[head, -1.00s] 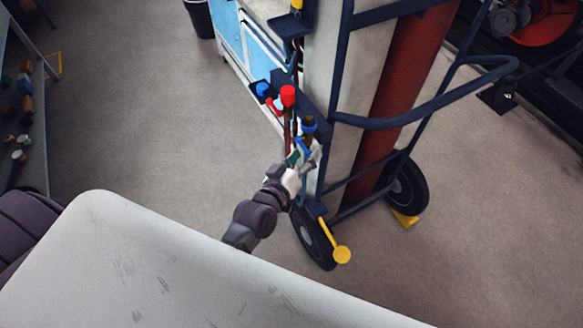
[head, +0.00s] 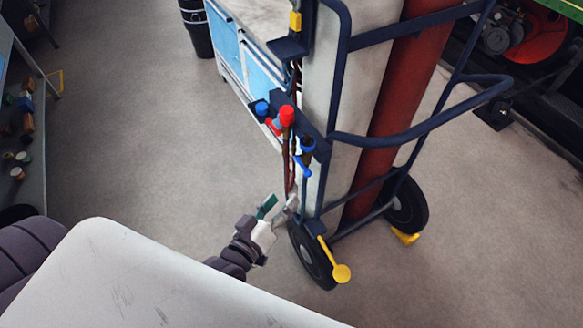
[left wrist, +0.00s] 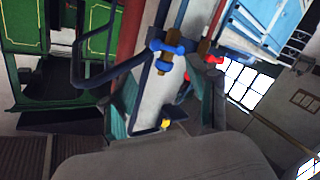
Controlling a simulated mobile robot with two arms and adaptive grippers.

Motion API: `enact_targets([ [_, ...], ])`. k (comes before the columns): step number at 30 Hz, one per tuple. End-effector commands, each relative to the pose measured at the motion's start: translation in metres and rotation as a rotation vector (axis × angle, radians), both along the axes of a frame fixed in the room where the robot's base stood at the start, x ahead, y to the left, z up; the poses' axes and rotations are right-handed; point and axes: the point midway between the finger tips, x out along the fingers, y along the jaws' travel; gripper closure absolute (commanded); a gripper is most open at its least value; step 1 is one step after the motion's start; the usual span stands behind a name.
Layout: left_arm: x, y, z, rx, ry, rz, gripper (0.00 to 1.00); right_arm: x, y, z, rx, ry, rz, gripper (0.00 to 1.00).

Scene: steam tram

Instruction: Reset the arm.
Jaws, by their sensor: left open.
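My left gripper (head: 277,207) is open and empty, low beside the gas-cylinder trolley (head: 340,138). It is below the blue valve handle (head: 304,165) and apart from it. In the left wrist view the open jaws (left wrist: 160,108) show at either side, with the blue valve handle (left wrist: 168,47) and the pale cylinder between and beyond them. A red valve handle (left wrist: 214,60) is to its right there. My right gripper is not in view.
The trolley carries a pale cylinder (head: 335,90) and a red cylinder (head: 398,110), and stands on black wheels (head: 313,255). A blue cabinet (head: 243,55) is behind it. Shelving (head: 22,130) stands at far left. Open floor (head: 150,150) lies between.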

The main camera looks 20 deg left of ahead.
Motion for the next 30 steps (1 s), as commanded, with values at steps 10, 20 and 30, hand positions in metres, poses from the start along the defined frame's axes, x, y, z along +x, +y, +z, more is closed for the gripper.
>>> enact_targets([
  [10, -0.002, -0.001, -0.034, 0.036, 0.058, -0.01, 0.41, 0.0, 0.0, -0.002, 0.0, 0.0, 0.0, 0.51],
  [20, -0.064, 0.002, -0.256, 0.299, 0.481, -0.131, 0.41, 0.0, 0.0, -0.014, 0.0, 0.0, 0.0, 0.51],
  [30, -0.224, 0.038, -0.441, 0.584, 0.981, -0.364, 0.41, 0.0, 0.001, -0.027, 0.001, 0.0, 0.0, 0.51],
])
